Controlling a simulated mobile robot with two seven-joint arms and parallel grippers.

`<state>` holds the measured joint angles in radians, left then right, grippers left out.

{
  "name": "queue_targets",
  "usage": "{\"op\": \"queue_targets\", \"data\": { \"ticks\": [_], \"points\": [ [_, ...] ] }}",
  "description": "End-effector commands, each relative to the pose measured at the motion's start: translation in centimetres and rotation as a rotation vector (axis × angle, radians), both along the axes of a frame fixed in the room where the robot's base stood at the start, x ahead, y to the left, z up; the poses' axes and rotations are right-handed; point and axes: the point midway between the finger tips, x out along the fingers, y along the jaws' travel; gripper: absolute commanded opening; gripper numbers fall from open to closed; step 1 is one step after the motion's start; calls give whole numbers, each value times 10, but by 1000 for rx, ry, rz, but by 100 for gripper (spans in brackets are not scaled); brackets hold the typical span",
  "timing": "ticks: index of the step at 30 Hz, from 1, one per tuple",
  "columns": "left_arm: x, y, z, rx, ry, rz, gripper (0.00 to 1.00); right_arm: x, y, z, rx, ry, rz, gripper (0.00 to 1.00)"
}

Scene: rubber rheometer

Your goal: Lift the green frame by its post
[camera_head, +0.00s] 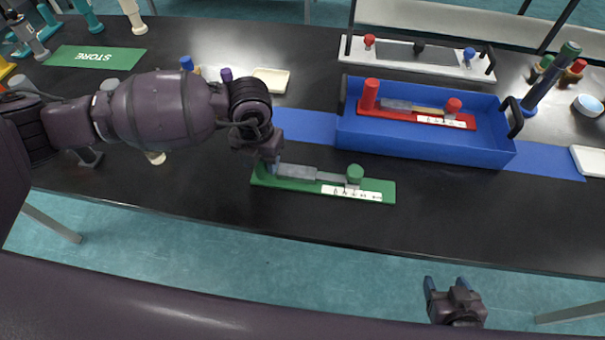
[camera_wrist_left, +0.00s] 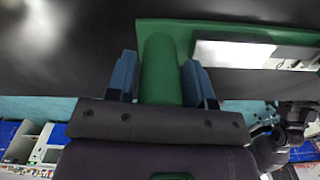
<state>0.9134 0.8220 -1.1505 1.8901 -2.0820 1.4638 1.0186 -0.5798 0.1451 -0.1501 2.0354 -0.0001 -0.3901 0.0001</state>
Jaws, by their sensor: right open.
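The green frame (camera_head: 318,187) lies flat on the dark bench, in front of the blue tray. It carries a grey bar, a green knob (camera_head: 355,173) and a white label. My left gripper (camera_head: 270,165) is at its left end, over the post, which it mostly hides in the head view. The frame appears to rest on the bench. My right gripper (camera_head: 445,284) is open and empty, in front of the bench edge.
The blue tray (camera_head: 425,151) holds a red frame (camera_head: 400,114) with a red post. A white panel (camera_head: 418,58) with red and blue knobs stands behind it. A green STORE mat (camera_head: 95,56) lies at the back left. The bench right of the green frame is clear.

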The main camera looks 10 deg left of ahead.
Motion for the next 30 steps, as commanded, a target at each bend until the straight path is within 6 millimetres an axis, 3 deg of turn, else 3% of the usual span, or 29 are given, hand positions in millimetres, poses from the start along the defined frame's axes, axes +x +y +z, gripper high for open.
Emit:
{"op": "queue_targets", "data": {
  "ticks": [1, 8, 15, 20, 30],
  "points": [
    [0, 0, 0, 0, 0, 0, 40, 0, 0, 0, 0, 0, 0, 63],
    [0, 0, 1, -1, -1, 0, 7, 0, 0, 0, 0, 0, 0, 63],
    [0, 0, 2, -1, -2, 0, 7, 0, 0, 1, 0, -1, 0, 63],
    [1, -1, 16, -2, -6, -1, 7, 1, 0, 4, 0, -6, 1, 63],
    [1, 0, 95, -3, -9, -2, 7, 1, -1, 12, -1, -9, -2, 63]
  ]
}}
